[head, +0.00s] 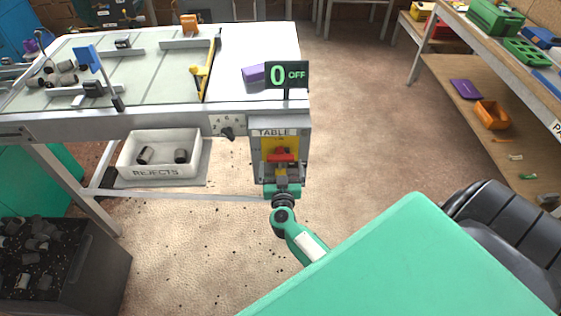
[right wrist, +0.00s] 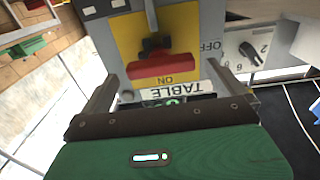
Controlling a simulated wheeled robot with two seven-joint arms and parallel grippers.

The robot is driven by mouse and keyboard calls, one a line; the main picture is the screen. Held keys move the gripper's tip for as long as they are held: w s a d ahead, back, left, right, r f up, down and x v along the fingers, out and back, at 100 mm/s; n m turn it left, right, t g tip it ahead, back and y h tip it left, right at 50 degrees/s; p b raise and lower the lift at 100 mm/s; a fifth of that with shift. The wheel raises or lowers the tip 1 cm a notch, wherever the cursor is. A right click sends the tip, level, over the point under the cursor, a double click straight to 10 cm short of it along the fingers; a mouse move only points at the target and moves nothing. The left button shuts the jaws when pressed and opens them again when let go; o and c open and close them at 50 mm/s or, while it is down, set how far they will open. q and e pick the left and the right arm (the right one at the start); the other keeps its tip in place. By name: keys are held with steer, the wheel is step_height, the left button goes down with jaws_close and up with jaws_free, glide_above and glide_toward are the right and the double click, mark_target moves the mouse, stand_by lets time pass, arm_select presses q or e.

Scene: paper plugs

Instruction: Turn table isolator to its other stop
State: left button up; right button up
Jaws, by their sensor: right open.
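The table isolator (head: 254,160) is a grey box under the table's front edge, labelled TABLE. Its red handle (head: 281,155) sits on a yellow plate and lies crosswise; it also shows in the right wrist view (right wrist: 160,69). ON is printed beside the handle and OFF at the plate's side. A sign (head: 287,75) above the box reads 0 OFF. My right gripper (head: 283,180) is in front of the box, just below the handle. In the right wrist view its open fingers (right wrist: 158,88) stand apart with the handle between and beyond them; contact cannot be told. My left gripper is out of view.
A selector dial (head: 227,131) is left of the box. A white REJECTS bin (head: 160,171) stands below.

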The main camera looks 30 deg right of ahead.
mark_target(280, 157)
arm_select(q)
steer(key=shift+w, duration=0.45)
arm_select(e)
steer(key=shift+x, duration=1.3)
steer(key=c, duration=0.9)
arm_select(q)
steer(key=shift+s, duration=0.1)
